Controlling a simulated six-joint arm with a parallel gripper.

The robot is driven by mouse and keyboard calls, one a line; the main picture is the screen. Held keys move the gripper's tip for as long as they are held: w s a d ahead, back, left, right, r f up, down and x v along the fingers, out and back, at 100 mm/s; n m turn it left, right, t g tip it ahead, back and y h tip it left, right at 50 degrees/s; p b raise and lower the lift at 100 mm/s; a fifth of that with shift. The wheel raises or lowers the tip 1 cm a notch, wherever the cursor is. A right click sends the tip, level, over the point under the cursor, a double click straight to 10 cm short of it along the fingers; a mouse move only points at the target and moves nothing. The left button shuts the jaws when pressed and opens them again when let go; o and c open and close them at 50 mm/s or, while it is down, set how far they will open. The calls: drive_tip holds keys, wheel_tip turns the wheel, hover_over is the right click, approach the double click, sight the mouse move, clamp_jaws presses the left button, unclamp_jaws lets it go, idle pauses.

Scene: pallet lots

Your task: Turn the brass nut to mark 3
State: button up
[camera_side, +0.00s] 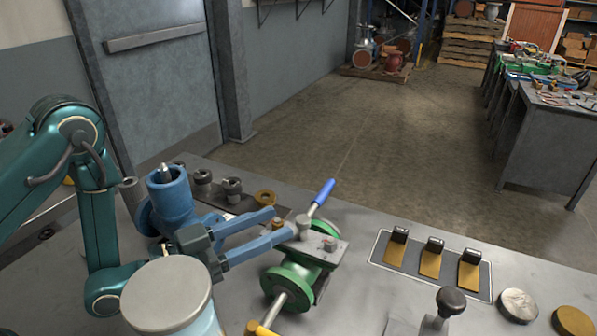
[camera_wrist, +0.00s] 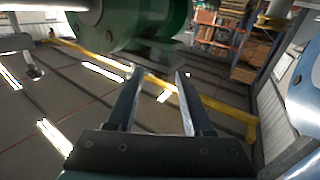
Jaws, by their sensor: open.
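A green flanged valve (camera_side: 292,277) stands on the grey bench, with a blue-handled lever (camera_side: 322,193) on top. A small brass piece (camera_side: 278,223) shows beside the valve top, near my fingertips; it may be the brass nut, but I cannot tell for sure. A brass ring (camera_side: 265,198) lies behind on a dark plate. No numbered mark is readable. My gripper (camera_side: 284,222) is open, its two blue fingers reaching toward the valve top. In the wrist view my gripper (camera_wrist: 159,75) has clear space between its fingers, and the green valve body (camera_wrist: 150,25) fills the top.
Dark round fittings (camera_side: 232,188) stand on the plate behind my gripper. A tray (camera_side: 380,262) with brass-coloured plates lies at right. A black-knobbed lever (camera_side: 450,302) and round discs (camera_side: 518,305) are at front right. A blue vertical fitting (camera_side: 170,200) stands near my arm.

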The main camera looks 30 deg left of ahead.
sight(283, 221)
drive_tip(key=shift+w+d+f, duration=0.1)
drive_tip(key=shift+w+d, duration=0.05)
drive_tip(key=shift+w, duration=0.15)
drive_tip(key=shift+x, duration=2.3)
clamp_jaws()
